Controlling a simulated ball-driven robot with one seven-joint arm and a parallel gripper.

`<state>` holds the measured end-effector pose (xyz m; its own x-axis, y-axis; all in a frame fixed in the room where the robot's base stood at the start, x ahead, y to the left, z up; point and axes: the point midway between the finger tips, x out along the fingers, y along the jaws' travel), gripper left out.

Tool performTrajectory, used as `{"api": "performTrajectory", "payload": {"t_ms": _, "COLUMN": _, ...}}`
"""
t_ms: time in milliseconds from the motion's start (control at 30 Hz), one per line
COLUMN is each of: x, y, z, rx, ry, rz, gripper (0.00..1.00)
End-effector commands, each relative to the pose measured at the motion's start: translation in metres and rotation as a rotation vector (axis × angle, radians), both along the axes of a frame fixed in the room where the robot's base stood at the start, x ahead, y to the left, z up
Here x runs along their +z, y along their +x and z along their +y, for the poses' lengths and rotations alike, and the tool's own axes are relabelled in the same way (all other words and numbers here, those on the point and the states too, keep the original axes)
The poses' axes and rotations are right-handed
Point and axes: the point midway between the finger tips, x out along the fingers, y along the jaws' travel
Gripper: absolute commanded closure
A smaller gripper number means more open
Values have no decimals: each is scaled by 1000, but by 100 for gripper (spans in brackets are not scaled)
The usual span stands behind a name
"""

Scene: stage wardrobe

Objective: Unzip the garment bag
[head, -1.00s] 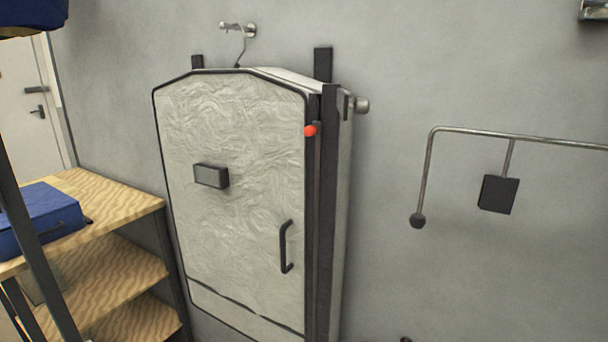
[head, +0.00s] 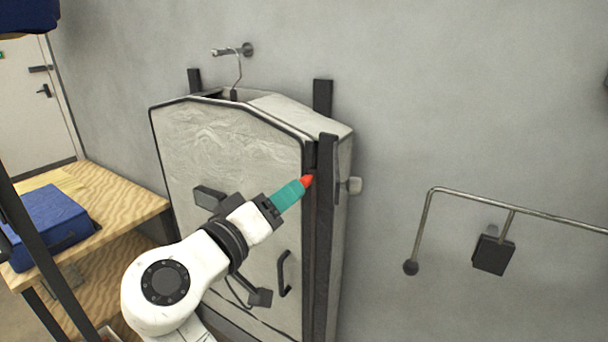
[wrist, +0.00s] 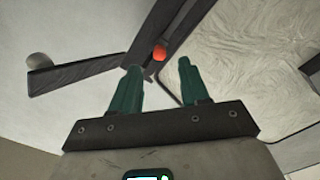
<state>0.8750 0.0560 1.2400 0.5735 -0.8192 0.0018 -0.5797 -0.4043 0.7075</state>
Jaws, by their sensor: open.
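The garment bag (head: 230,140) is a pale, wrinkled, box-like bag with dark edges, hanging upright against the wall from a hook. A red zip pull (head: 308,180) sits high on the dark strip along the front's right edge. My gripper (head: 299,187) has teal fingers and reaches up from the lower left to the pull. In the wrist view, my gripper (wrist: 160,68) is open and the red pull (wrist: 160,52) shows between and just beyond the fingertips. I cannot tell whether a finger touches it. My arm hides part of the bag's lower front.
A dark handle (head: 284,274) and a grey block (head: 208,197) stick out from the bag's front. A wooden shelf unit (head: 130,205) with a blue case (head: 48,225) stands at left. A metal rail (head: 520,210) is on the wall at right. The wall between bag and rail is bare.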

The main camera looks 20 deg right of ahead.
Motion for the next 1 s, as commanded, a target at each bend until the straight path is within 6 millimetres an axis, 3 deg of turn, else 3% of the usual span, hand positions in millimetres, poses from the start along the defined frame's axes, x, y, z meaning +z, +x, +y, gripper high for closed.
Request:
{"api": "performTrajectory", "payload": {"t_ms": 200, "x": 2, "y": 23, "z": -33, "rx": -1, "ry": 0, "rz": 2, "gripper": 55}}
{"api": "performTrajectory", "payload": {"t_ms": 400, "x": 1, "y": 36, "z": -52, "rx": -1, "ry": 2, "rz": 1, "gripper": 55}}
{"api": "performTrajectory", "payload": {"t_ms": 800, "x": -1, "y": 40, "z": -58, "rx": 1, "ry": 1, "rz": 1, "gripper": 55}}
{"api": "performTrajectory", "payload": {"t_ms": 1000, "x": 0, "y": 40, "z": -58, "rx": 1, "ry": 1, "rz": 1, "gripper": 73}}
